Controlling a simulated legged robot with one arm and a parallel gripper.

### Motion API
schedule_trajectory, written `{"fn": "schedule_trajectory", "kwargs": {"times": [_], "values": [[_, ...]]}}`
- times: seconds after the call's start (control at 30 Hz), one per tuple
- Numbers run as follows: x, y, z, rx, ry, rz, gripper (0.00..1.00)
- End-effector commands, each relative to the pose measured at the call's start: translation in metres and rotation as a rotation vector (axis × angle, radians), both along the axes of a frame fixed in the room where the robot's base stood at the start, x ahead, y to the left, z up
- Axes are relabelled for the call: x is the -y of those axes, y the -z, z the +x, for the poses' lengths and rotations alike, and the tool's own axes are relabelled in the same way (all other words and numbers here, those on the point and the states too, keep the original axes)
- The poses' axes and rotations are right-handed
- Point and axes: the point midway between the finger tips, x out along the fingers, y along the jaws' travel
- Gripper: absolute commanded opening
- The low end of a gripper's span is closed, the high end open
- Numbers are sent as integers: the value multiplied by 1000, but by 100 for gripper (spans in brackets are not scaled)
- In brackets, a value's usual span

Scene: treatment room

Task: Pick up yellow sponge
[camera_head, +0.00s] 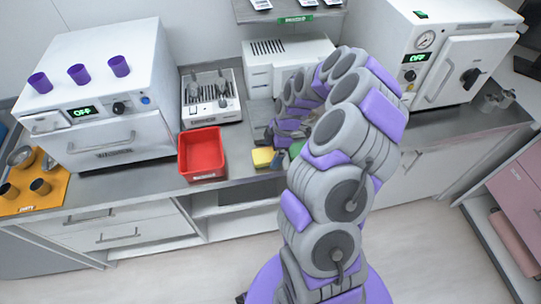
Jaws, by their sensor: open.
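The yellow sponge (262,157) lies near the front edge of the grey counter, to the right of the red bin. My gripper (268,136) is small and dark in this view, just behind the sponge in the picture. It is open and does not hold the sponge. My own arm hides part of the counter to the right of the sponge. The gap between the gripper and the sponge is hard to judge.
A red bin (202,153) stands left of the sponge. Behind it is a tray of instruments (211,97). A green thing (296,149) shows partly behind my arm. White machines (98,92) stand along the counter, and an orange mat (35,181) lies at far left.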

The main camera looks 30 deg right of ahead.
Motion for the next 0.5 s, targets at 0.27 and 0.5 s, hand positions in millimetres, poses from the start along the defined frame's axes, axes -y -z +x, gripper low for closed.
{"fn": "schedule_trajectory", "kwargs": {"times": [0.27,0.5], "values": [[-6,0,0,1,0,-6,99],[3,4,0,0,-1,2,99]]}}
